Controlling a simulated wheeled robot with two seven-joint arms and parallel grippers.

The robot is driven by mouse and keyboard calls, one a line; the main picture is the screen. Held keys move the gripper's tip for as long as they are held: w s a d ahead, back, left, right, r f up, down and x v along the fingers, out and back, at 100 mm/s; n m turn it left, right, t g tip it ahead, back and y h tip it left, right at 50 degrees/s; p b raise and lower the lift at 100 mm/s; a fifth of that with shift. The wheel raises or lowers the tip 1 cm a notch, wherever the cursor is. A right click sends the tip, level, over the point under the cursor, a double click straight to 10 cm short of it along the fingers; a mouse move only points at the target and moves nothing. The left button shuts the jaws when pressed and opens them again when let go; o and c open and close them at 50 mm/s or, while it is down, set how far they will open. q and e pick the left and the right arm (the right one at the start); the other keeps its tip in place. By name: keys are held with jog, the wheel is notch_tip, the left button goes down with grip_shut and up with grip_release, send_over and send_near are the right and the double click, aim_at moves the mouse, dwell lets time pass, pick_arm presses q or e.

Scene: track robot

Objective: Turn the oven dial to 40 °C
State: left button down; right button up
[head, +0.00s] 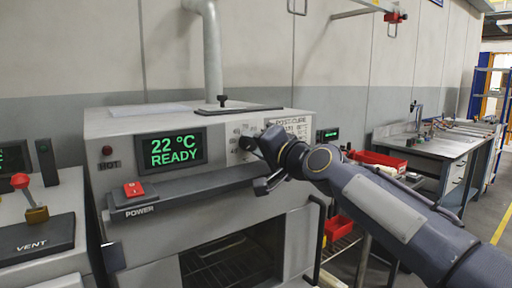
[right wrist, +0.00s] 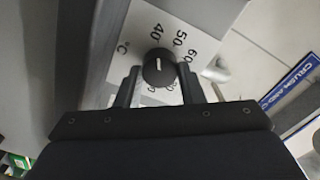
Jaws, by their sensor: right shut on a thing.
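The oven (head: 150,220) stands in front of me, with a display (head: 171,149) reading "22 °C READY" in green. The dial is a round black knob (right wrist: 159,68) with a short white mark, on a pale scale plate (right wrist: 200,18). The numbers 40, 50 and 60 show around it; the lower numbers are partly hidden. The white mark looks nearly upright in the right wrist view, roughly toward 40. My right gripper (right wrist: 160,84) is shut on the dial, one finger on each side. In the head view the right gripper (head: 254,148) covers the dial. My left gripper is not in view.
A dark ledge (head: 205,186) runs along the oven front, with a red power switch (head: 134,189) at its left. A vent lever (head: 21,182) stands at the left. A workbench (head: 425,147) and red bins (head: 380,160) are at the right.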

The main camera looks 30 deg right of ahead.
dwell(0.4)
jog(key=o, duration=1)
jog(key=shift+s, duration=0.1)
jog(key=s, duration=0.7)
jog(key=shift+s+d+b, duration=0.3)
